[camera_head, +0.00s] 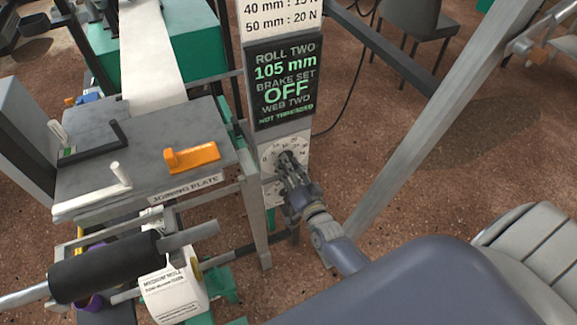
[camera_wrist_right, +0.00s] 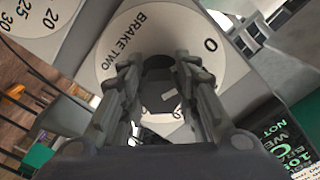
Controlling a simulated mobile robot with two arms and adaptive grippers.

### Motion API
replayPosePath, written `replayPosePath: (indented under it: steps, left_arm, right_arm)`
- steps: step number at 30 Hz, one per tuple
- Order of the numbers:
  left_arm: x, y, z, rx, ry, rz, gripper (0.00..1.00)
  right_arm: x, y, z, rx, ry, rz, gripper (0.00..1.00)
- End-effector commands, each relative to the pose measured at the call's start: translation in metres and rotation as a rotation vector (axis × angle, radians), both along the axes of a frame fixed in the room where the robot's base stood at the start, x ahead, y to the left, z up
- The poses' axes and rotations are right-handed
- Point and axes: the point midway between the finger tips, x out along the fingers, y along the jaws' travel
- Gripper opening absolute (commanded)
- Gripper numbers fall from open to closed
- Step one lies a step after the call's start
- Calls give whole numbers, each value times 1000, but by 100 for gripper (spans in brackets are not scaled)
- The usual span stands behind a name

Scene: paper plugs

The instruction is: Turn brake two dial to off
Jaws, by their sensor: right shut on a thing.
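The brake two dial (camera_head: 272,152) is a round white numbered plate with a dark knob, on the upright post below a display. In the right wrist view its plate (camera_wrist_right: 128,40) reads "BRAKE TWO" with a 0, and the dark knob (camera_wrist_right: 158,68) sits between my fingers. My right gripper (camera_head: 290,168) is at the dial, shut on the knob; it also fills the right wrist view (camera_wrist_right: 160,95). The display (camera_head: 286,82) reads "ROLL TWO 105 mm, BRAKE SET OFF, WEB TWO NOT THREADED". The knob's pointer is mostly hidden by my fingers. My left gripper is not in view.
Left of the post stands the joining plate table (camera_head: 150,150) with an orange handle (camera_head: 192,157). Below it is a black roller (camera_head: 105,268) and a white labelled roll (camera_head: 172,292). A grey slanted beam (camera_head: 430,110) stands to the right. Another dial (camera_wrist_right: 40,14) shows in the wrist view.

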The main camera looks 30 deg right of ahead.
Motion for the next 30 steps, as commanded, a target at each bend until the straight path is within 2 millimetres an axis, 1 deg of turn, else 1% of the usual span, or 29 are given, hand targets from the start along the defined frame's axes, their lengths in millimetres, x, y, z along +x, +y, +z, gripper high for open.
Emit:
replayPosePath:
  steps: [1,13,14,15,16,26,30]
  left_arm:
    - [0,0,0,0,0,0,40]
    - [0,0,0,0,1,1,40]
    - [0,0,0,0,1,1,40]
    - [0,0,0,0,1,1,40]
    - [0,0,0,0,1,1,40]
    - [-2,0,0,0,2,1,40]
    - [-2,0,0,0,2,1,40]
  right_arm:
    - [2,-1,4,-7,-8,-3,6]
    - [2,-1,4,-13,-9,-2,6]
    - [2,-1,4,-13,-9,-2,36]
    - [2,-1,4,-13,-9,-2,45]
    - [2,-1,4,-11,-7,-2,50]
    - [0,0,1,-9,-2,0,50]
    - [-9,0,0,-9,-1,0,50]
